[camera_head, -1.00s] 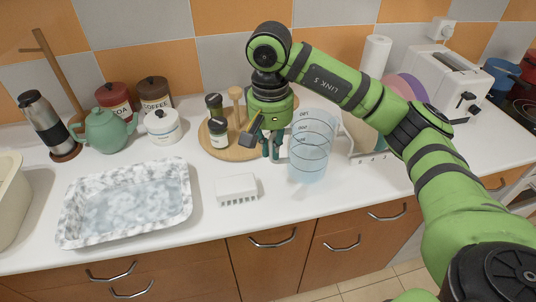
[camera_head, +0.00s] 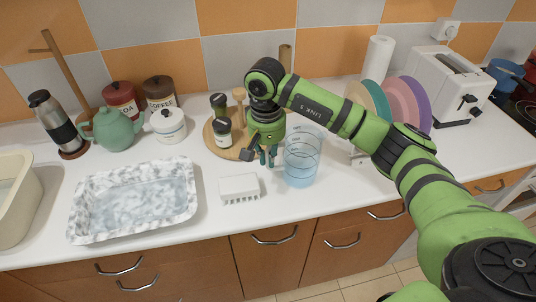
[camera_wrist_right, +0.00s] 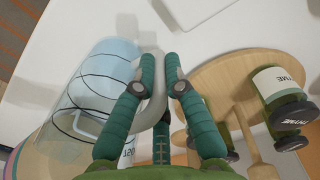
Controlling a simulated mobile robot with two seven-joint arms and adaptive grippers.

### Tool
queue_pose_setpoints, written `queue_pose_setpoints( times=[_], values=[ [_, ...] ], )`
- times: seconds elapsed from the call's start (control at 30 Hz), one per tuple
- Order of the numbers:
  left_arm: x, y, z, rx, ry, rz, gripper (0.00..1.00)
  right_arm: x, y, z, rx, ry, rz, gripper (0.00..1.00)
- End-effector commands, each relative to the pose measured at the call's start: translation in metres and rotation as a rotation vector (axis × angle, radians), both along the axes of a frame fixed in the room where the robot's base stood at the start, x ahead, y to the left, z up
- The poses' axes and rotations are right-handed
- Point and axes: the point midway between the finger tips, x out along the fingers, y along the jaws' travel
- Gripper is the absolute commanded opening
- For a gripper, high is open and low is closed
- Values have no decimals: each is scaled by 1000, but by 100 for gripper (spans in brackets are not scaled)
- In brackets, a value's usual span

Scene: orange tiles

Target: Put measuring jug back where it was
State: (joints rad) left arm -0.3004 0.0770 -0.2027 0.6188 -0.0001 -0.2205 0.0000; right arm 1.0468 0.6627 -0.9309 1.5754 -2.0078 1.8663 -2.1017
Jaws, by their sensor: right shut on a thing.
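The measuring jug (camera_head: 302,160) is clear, pale blue and marked with dark lines. In the head view it stands upright at the counter's middle right, at or just above the surface; I cannot tell whether it touches. In the right wrist view the jug (camera_wrist_right: 98,85) lies to the left, with its pale handle (camera_wrist_right: 155,103) between my fingers. My right gripper (camera_head: 268,158) is at the jug's left side, fingers down, and shut on the handle. It also shows in the right wrist view (camera_wrist_right: 160,75). My left gripper is in no view.
A round wooden board (camera_head: 222,145) with jars stands close left of the gripper. A marbled tray (camera_head: 82,222) is at left. A rack with coloured plates (camera_head: 402,102) and a toaster (camera_head: 452,82) stand right.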

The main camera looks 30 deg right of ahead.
Motion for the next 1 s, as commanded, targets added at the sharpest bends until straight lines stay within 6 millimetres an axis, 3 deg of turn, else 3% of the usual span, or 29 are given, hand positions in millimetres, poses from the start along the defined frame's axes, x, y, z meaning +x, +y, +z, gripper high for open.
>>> queue_pose_setpoints(
  times=[0.03, 0.1, 0.57, 0.8, 1.0],
  values=[
    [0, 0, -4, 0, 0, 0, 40, 0, 0, -3, 0, -1, 0, 0],
    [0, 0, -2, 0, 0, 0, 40, 0, 0, -2, 0, 0, 0, 36],
    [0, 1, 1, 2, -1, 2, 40, 1, 0, 5, 0, -2, 0, 36],
    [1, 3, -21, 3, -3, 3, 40, 2, 1, 50, 0, -9, 0, 36],
    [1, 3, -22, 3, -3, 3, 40, 1, 2, 93, -2, -6, -1, 36]
  ],
)
